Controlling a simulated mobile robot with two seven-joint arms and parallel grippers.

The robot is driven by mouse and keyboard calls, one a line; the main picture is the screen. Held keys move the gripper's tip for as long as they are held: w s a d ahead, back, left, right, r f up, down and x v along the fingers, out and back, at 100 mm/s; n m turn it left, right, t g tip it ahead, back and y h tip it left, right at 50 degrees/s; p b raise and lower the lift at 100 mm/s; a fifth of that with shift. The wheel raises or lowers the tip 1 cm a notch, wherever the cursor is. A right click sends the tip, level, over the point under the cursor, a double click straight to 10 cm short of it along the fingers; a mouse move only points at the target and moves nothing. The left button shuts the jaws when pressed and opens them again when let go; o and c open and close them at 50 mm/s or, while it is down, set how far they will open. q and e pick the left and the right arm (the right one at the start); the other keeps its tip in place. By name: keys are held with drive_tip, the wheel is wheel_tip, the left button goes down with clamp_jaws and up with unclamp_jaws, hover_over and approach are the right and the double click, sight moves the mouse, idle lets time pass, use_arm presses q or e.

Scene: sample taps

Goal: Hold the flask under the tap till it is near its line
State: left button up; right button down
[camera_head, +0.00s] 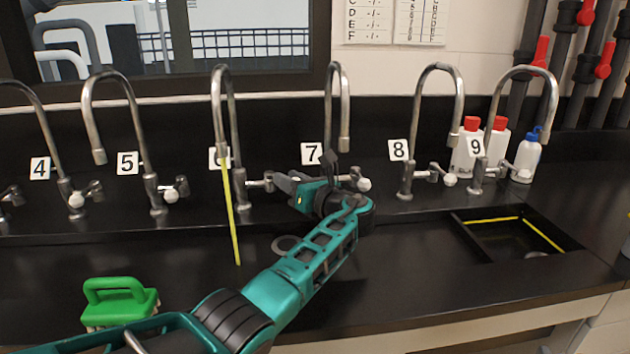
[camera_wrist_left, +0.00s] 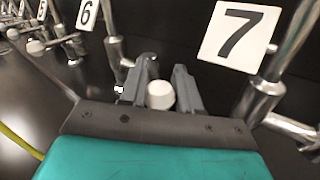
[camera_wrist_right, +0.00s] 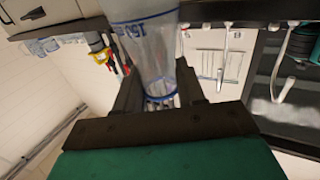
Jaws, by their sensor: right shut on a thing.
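The clear flask (camera_wrist_right: 150,55) with blue markings shows in the right wrist view. My right gripper (camera_wrist_right: 160,92) is shut on it. I see no coloured liquid in the visible part. Neither flask nor right gripper shows in the head view. My left gripper (camera_head: 282,183) is open at tap 6 (camera_head: 232,125). In the left wrist view, a white knob (camera_wrist_left: 160,95) sits between its fingers; whether they touch it I cannot tell. A thin yellow strand (camera_head: 231,215) hangs from tap 6's spout to the dark counter; I cannot tell whether it is tube or liquid.
Tap 7 (camera_head: 338,110) stands close right of my left gripper. Tap 5 (camera_head: 125,115) is to the left, tap 8 (camera_head: 430,105) further right. A green-handled brush (camera_head: 118,303) lies front left. A sink (camera_head: 515,235) and several bottles (camera_head: 468,148) are at the right.

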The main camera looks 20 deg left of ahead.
use_arm(q)
drive_tip(key=o, duration=0.4)
drive_tip(key=p+v, duration=0.1)
drive_tip(key=v, duration=1.1)
